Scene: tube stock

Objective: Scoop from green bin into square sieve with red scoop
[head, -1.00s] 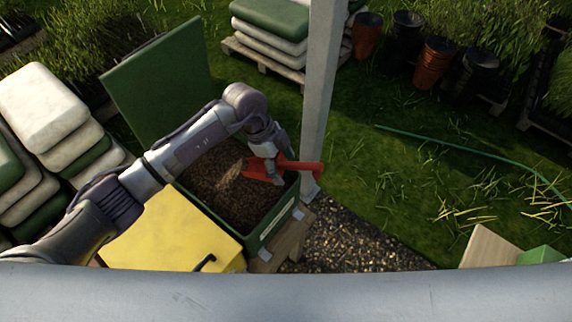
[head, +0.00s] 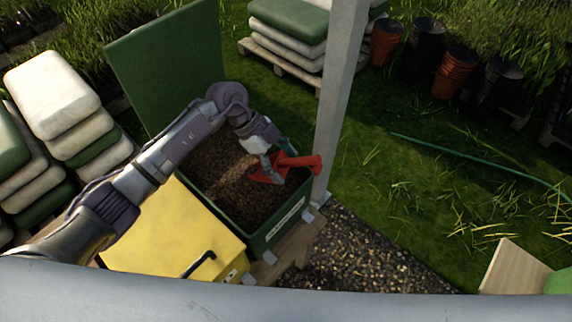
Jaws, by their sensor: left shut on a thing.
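The green bin (head: 258,247) stands open with its lid (head: 170,68) raised behind it, and it holds brown loose material. The red scoop (head: 302,162) is over the right part of the bin, its handle end reaching past the right rim. My left gripper (head: 266,166) is shut on the red scoop, above the material. I cannot tell whether the scoop touches the material or holds any. The square sieve is not recognisable in view. My right gripper is not in view.
A yellow box lid (head: 165,240) with a black handle adjoins the bin at the near left. A grey post (head: 340,95) rises close to the bin's right corner. Stacked sacks (head: 50,90) stand at the left. Gravel and grass with a green hose (head: 470,160) lie at the right.

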